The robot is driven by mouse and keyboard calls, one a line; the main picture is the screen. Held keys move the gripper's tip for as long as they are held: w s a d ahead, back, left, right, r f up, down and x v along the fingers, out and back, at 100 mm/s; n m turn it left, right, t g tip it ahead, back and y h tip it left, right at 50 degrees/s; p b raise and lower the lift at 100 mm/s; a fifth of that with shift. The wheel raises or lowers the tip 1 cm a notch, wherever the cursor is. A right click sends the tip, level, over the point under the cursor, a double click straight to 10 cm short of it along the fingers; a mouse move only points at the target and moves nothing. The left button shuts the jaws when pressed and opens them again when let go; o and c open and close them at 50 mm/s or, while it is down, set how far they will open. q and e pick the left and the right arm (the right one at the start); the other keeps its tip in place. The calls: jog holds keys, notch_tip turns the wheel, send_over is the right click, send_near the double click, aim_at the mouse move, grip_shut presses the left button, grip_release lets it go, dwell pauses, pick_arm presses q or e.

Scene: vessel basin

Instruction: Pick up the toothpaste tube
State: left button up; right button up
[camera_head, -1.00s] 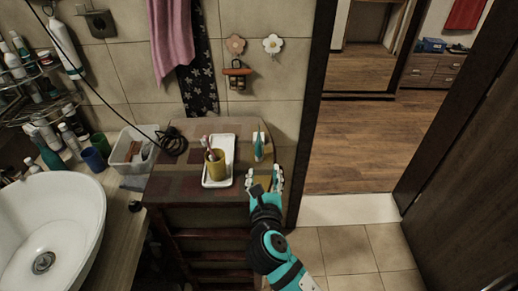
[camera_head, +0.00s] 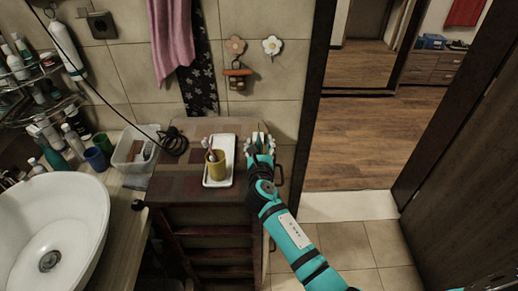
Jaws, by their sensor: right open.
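My right gripper (camera_head: 260,146) is over the right end of the wooden cabinet top, to the right of the white tray. It is open, and its fingers point away toward the wall. The toothpaste tube is mostly or wholly hidden by the gripper. A small pale patch shows at the fingertips, but I cannot tell whether it is the tube or a finger. I cannot see whether the fingers touch the tube. My left gripper is not in view.
A white tray (camera_head: 227,146) holding a yellow cup (camera_head: 218,169) with toothbrushes stands close left of the gripper. A black cable coil (camera_head: 173,142) and a clear bin (camera_head: 130,152) are farther left. The doorway wall edge is close on the right.

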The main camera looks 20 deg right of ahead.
jog(key=shift+x, duration=1.35)
jog(key=shift+s, duration=0.1)
jog(key=shift+c, duration=0.8)
grip_shut()
